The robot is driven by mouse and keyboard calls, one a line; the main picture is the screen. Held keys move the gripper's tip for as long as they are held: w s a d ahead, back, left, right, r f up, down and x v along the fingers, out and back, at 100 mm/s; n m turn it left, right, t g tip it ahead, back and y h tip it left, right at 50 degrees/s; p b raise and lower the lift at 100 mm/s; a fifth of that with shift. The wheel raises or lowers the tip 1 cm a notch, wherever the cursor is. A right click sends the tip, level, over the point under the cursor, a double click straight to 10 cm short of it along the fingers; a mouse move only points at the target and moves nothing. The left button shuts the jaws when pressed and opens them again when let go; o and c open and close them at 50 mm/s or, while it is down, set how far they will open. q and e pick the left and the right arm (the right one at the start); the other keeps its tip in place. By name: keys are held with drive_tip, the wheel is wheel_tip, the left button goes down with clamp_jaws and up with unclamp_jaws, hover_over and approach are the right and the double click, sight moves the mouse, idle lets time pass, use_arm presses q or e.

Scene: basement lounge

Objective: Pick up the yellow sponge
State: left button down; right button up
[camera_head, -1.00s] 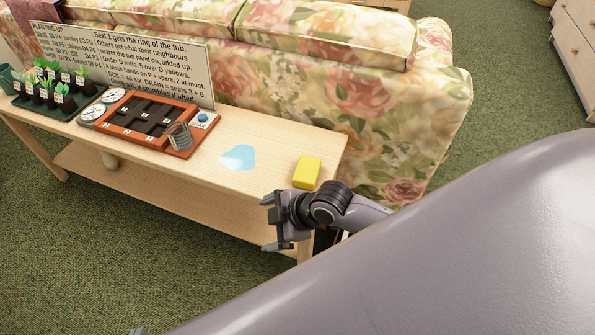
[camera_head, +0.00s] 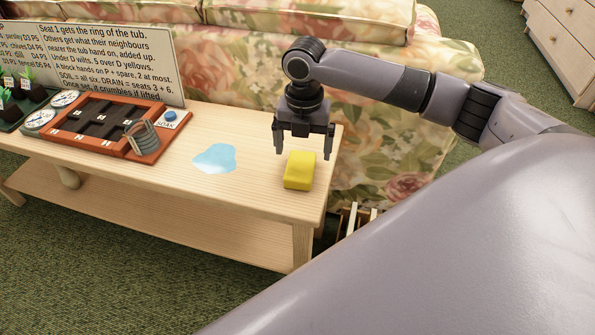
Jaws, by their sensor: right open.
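The yellow sponge (camera_head: 299,171) lies flat near the right end of the light wooden table (camera_head: 255,198). My right gripper (camera_head: 304,151) points straight down above the sponge. Its two fingers are open, one on each side of the sponge's far part as seen from the head. Nothing is between the fingers that I can see being held, and I cannot tell whether the fingertips are level with the sponge. My left gripper is not in view.
A light blue puddle-like patch (camera_head: 214,158) lies left of the sponge. Further left are a red-brown tray (camera_head: 146,158) with a coiled grey item (camera_head: 143,138), two dials, potted seedlings and a text sign (camera_head: 122,62). A floral sofa (camera_head: 385,150) stands behind the table.

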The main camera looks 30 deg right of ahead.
sight(300, 165)
drive_tip(key=shift+f, duration=0.95)
drive_tip(key=f+b, duration=0.1)
drive_tip(key=f, duration=0.2)
drive_tip(key=f+b, duration=0.1)
drive_tip(key=shift+w+a+f+b, duration=0.1)
drive_tip(key=shift+w+f+b, duration=0.15)
drive_tip(key=shift+f+b, duration=0.05)
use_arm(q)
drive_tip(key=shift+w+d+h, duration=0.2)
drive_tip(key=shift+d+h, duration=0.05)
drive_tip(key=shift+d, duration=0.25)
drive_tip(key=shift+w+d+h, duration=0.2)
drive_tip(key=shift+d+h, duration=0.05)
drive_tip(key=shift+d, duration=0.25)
use_arm(e)
drive_tip(key=c, duration=1)
